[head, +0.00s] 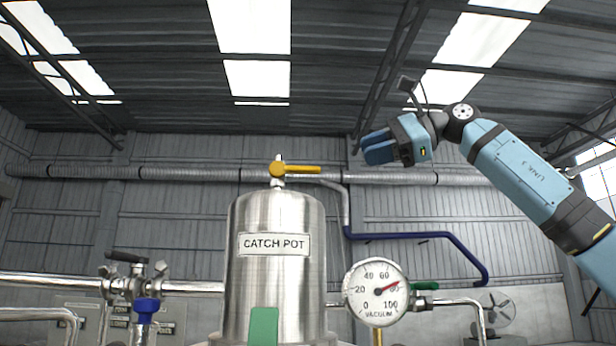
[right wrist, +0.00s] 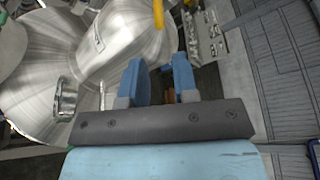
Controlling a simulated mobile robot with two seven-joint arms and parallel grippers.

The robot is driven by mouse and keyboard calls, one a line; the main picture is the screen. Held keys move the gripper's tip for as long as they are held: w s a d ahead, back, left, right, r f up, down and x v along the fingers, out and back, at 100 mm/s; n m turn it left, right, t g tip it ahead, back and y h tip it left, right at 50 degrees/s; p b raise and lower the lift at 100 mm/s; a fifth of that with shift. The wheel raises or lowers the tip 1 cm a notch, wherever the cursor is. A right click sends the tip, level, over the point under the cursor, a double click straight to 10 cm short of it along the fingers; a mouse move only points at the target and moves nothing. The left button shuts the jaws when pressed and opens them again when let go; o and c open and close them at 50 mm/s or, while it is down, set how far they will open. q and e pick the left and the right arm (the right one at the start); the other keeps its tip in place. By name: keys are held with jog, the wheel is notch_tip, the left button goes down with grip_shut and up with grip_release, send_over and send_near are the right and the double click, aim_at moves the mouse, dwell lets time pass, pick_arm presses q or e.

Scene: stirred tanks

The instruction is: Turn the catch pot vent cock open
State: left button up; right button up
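The catch pot (head: 275,215) is a shiny steel vessel with a "CATCH POT" label, in the middle of the head view. On its top sits the vent cock (head: 277,169) with a yellow lever (head: 305,169) lying level and pointing right. The lever's yellow end (right wrist: 158,14) shows at the top of the right wrist view. My right gripper (head: 377,150) is to the right of the lever and a little higher in the head view, apart from it. Its two blue fingers (right wrist: 159,78) stand apart with nothing between them. My left gripper is not in view.
A vacuum gauge (head: 377,292) stands right of the pot, its needle near 80. A green-handled valve (head: 425,286) is beside it. A black-handled valve (head: 125,257) on a steel pipe is at left. A blue pipe (head: 420,236) runs behind. Space above the lever looks clear.

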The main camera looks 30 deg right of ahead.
aim_at(305, 169)
jog(key=p+x, duration=0.2)
jog(key=x, duration=1)
jog(key=shift+s+a+r, duration=0.1)
jog(key=shift+s+a, duration=0.05)
jog(key=shift+a, duration=0.1)
jog(key=shift+w+a+f, duration=0.25)
jog(key=shift+w+a, duration=0.15)
jog(key=shift+w, duration=0.1)
grip_shut()
